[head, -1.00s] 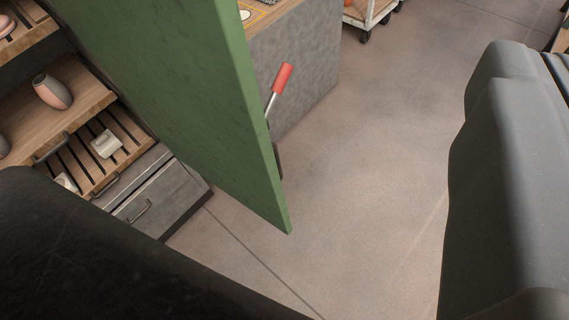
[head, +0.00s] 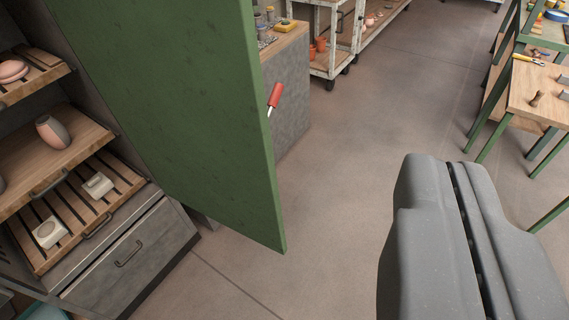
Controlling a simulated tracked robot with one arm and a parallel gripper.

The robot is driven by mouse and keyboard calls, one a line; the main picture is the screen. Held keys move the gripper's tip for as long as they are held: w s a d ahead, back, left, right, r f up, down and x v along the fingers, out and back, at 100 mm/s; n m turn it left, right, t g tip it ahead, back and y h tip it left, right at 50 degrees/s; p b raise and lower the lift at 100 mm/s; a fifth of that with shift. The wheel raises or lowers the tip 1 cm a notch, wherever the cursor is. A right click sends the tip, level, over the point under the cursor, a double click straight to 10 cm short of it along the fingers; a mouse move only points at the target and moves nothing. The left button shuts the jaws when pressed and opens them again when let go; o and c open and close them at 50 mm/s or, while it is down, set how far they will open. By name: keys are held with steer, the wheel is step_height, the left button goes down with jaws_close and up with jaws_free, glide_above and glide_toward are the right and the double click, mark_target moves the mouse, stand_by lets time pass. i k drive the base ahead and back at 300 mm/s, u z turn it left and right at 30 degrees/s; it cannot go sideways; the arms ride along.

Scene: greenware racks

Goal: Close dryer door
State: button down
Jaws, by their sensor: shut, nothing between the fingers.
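The green dryer door (head: 180,110) stands open in the left half of the head view, its free edge toward me. A handle with a red grip (head: 274,96) shows just past that edge, on the door's far side; the rest of it is mostly hidden. The dryer's slatted wooden shelves (head: 125,172) show at left, holding pottery such as a grey-and-pink vase (head: 53,132) and white pieces (head: 98,185). My gripper (head: 460,235) is at the lower right, shut and empty, apart from the door.
A grey cabinet (head: 290,90) stands behind the door. A white cart (head: 331,62) is at the back. A wooden-topped table (head: 540,95) with green legs stands at right. The floor (head: 370,130) between is clear.

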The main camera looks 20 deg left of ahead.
mark_target(183, 79)
steer(key=u, duration=0.2)
steer(key=i, duration=0.9)
steer(key=z, duration=0.1)
